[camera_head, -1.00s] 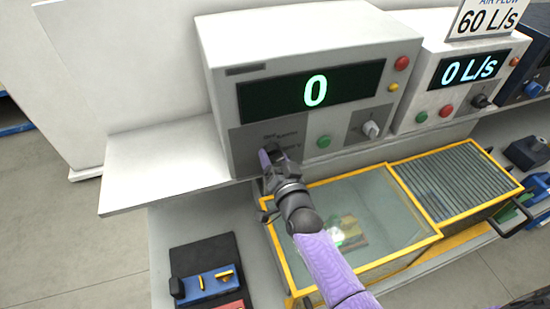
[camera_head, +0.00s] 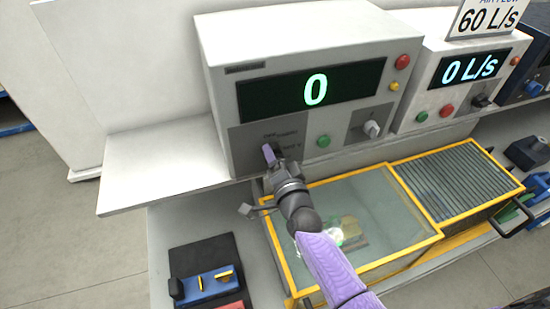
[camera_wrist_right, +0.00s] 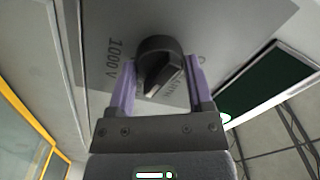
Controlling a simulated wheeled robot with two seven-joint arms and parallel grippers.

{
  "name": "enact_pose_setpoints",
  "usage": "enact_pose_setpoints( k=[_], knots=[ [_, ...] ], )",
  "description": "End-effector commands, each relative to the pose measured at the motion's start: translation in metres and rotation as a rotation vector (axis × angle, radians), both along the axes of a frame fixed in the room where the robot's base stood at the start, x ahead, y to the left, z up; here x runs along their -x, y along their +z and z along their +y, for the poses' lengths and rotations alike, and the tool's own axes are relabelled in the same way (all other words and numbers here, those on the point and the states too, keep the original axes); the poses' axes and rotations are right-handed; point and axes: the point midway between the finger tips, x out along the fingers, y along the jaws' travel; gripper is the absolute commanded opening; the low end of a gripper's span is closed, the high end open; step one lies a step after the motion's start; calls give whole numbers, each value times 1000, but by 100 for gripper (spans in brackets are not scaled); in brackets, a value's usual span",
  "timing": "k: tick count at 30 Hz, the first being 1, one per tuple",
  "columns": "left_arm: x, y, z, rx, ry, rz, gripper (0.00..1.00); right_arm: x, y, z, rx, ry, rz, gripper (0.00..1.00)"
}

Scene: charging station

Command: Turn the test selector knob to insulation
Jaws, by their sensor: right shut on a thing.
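The test selector knob is a black round knob with a raised grip bar, in the right wrist view (camera_wrist_right: 160,68). It sits on the grey front panel (camera_wrist_right: 215,35) of the tester, with "1000 V" printed beside it; other lettering is partly covered. My right gripper (camera_wrist_right: 158,88) has its two purple fingers on either side of the knob, shut on it. In the head view my right gripper (camera_head: 269,154) reaches the lower left of the tester (camera_head: 300,45) and hides most of the knob. The tester display (camera_head: 313,90) reads 0. My left gripper is not in view.
A second knob (camera_head: 371,129) and a green button (camera_head: 323,141) are right of my gripper. A yellow-framed glass-topped box (camera_head: 385,215) lies below my arm. A second device (camera_head: 460,75) stands at right. The shelf's left end (camera_head: 160,165) is clear.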

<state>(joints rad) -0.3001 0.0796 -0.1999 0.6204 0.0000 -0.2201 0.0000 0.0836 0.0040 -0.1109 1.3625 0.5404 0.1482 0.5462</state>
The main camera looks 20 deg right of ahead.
Motion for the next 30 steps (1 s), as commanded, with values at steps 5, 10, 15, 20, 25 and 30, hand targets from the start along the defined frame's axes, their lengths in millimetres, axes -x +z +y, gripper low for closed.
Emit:
enact_pose_setpoints(
  k=[5, 10, 15, 20, 25, 30],
  knots=[
    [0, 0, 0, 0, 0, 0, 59, 0, -1, 0, -5, 0, 4, 7],
    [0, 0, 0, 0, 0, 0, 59, 0, -1, 0, -4, 0, 4, 7],
    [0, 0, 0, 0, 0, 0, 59, 0, -1, 0, -4, 1, 3, 89],
    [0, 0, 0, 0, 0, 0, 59, 0, -1, 0, -4, 0, 1, 100],
    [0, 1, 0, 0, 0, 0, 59, 4, 0, 0, -4, 0, 1, 100],
    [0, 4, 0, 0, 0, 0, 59, 38, -1, -1, -4, 0, 4, 100]
  ],
)
